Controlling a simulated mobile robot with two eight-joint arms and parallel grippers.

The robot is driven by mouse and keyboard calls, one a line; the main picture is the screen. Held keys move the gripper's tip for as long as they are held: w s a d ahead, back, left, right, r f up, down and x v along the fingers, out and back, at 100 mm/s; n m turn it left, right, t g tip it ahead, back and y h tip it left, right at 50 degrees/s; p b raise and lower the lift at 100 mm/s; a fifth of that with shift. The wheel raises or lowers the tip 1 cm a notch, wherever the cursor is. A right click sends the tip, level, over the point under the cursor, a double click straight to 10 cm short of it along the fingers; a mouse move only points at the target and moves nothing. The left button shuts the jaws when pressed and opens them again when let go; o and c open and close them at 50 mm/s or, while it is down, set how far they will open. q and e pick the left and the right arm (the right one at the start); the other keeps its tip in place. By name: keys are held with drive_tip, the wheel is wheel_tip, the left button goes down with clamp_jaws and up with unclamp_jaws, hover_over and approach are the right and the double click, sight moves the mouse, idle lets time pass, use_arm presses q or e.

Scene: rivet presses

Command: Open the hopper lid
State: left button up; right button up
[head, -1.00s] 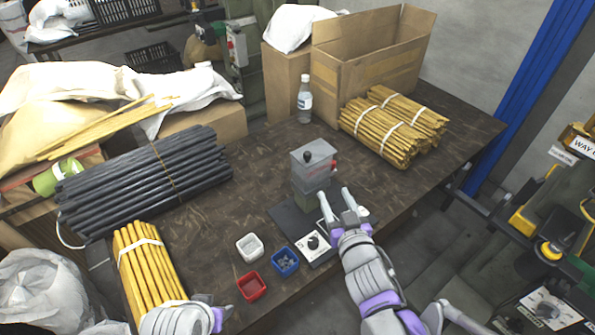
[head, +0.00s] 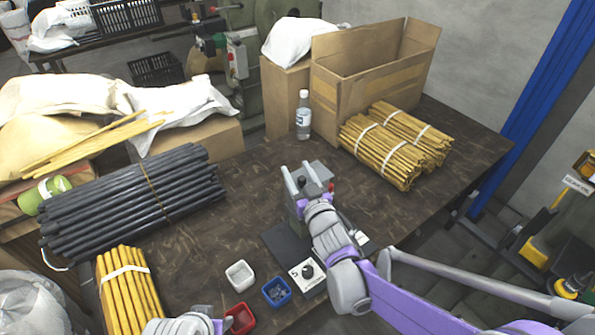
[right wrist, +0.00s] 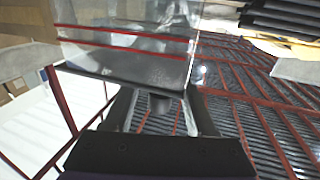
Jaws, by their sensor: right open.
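The grey hopper lid (head: 320,170) tops the small press on the table and looks shut, with a dark knob (head: 303,183) on it. My right gripper (head: 298,172) is open, its fingers over the lid on either side of the knob. In the right wrist view the dark knob (right wrist: 158,103) shows between the spread fingers (right wrist: 157,115); I cannot tell whether they touch it. My arm hides much of the press body. My left gripper (head: 208,322) shows only in part at the bottom edge, and its jaws are unclear.
A white bin (head: 240,275), a red bin (head: 240,318) and a blue bin (head: 276,291) stand left of the press. A bottle (head: 303,115), a cardboard box (head: 350,95) and yellow rod bundles (head: 385,152) stand behind. Dark rods (head: 135,200) lie left. Bare table lies between.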

clamp_jaws()
idle(0.3)
idle(1.2)
